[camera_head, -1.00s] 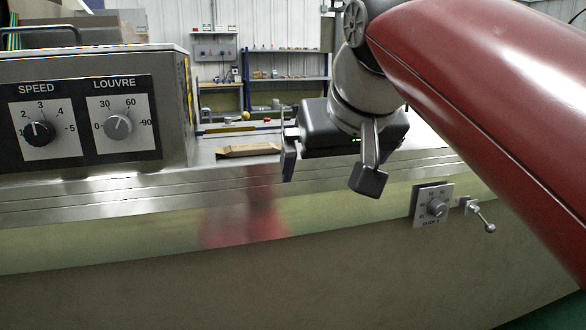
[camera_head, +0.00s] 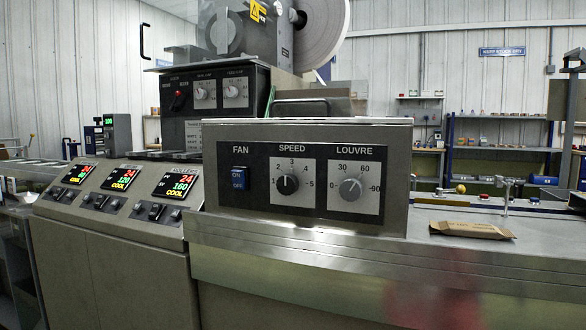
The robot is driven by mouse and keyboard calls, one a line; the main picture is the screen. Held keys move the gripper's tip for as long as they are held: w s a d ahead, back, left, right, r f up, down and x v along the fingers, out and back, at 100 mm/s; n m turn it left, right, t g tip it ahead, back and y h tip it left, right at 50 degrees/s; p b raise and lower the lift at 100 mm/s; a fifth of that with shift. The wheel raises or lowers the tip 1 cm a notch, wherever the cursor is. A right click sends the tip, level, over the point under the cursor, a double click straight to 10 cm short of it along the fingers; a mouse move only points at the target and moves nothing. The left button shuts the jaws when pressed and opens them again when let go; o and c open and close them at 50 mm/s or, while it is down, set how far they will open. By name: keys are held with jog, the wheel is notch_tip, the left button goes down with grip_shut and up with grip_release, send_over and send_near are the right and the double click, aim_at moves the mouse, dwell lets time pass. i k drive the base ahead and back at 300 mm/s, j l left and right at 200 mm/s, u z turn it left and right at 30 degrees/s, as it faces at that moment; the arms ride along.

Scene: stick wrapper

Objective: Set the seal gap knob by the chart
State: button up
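The front box (camera_head: 395,200) has a FAN switch (camera_head: 240,180), a SPEED knob (camera_head: 290,186) and a LOUVRE knob (camera_head: 351,189). Several displays reading COOL (camera_head: 122,178) sit at left. A brown packet (camera_head: 470,230) lies on the steel top. A large reel (camera_head: 318,35) stands above.

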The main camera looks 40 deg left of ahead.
aim_at(200, 93)
jog(key=k+j+u, duration=0.25)
jog(key=k+j, duration=0.55)
jog(key=u, duration=1.3)
